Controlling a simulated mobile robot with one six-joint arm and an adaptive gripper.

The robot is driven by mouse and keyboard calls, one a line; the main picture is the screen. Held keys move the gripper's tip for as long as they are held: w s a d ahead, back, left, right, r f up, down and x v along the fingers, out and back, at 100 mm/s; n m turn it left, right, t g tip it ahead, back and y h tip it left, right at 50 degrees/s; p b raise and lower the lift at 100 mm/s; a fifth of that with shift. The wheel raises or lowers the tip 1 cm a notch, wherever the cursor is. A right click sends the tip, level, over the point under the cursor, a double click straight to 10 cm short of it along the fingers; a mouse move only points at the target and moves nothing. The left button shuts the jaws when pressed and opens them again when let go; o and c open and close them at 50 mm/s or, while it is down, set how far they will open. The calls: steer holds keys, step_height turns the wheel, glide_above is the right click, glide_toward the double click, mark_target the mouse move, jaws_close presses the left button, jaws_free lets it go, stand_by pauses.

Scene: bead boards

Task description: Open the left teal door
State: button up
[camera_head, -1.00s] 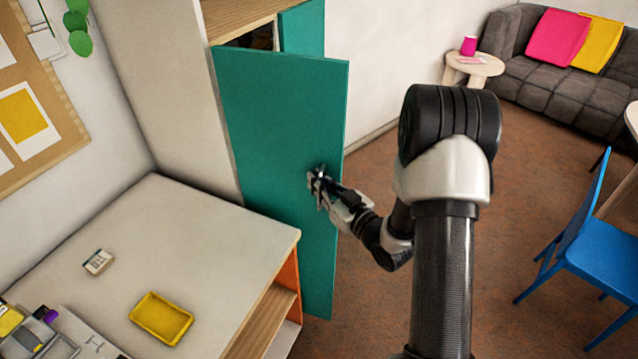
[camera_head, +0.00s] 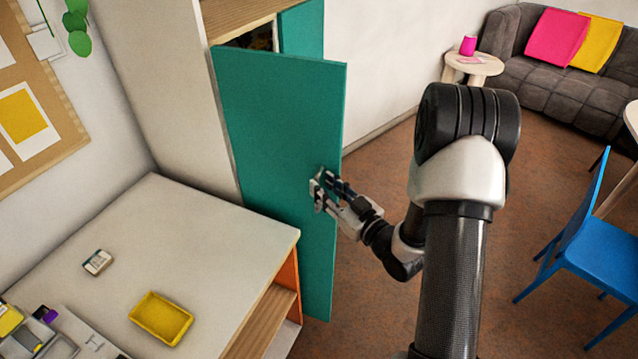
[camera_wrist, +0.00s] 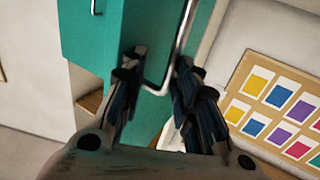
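The left teal door (camera_head: 280,130) stands partly open, swung out from the tall cabinet, with a dark gap showing above its top edge. In the wrist view a teal panel (camera_wrist: 205,30) carries a bent metal bar handle (camera_wrist: 183,45). My gripper (camera_head: 322,188) is at the door's face near its free edge. In the wrist view my gripper (camera_wrist: 160,65) has its fingers apart, one on each side of the handle's lower end. I cannot tell whether a finger touches the bar. The other teal door (camera_head: 302,30) is partly hidden behind the left one.
A pale counter (camera_head: 200,230) with a yellow tray (camera_head: 161,318) stands at the left, close to the door's lower part. A blue chair (camera_head: 590,250) is at the right.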

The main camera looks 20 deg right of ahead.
steer(key=v, duration=0.9)
steer(key=shift+f, duration=0.1)
step_height(320, 180, up, 8)
steer(key=g+h, duration=0.7)
steer(key=s+a+r+m+g, duration=0.1)
steer(key=s+a+g, duration=0.1)
steer(key=s+a, duration=0.2)
steer(key=s+a+r+m+g+y, duration=0.1)
steer(key=s+a, duration=0.3)
steer(key=s, duration=0.6)
steer(key=s+a+r+m+g, duration=0.1)
steer(key=s+a+r+g, duration=0.1)
steer(key=s+a, duration=0.2)
steer(key=s, duration=0.3)
steer(key=shift+s+r+g+y, duration=0.25)
steer(key=shift+s+g+y, duration=0.05)
steer(key=shift+y, duration=0.1)
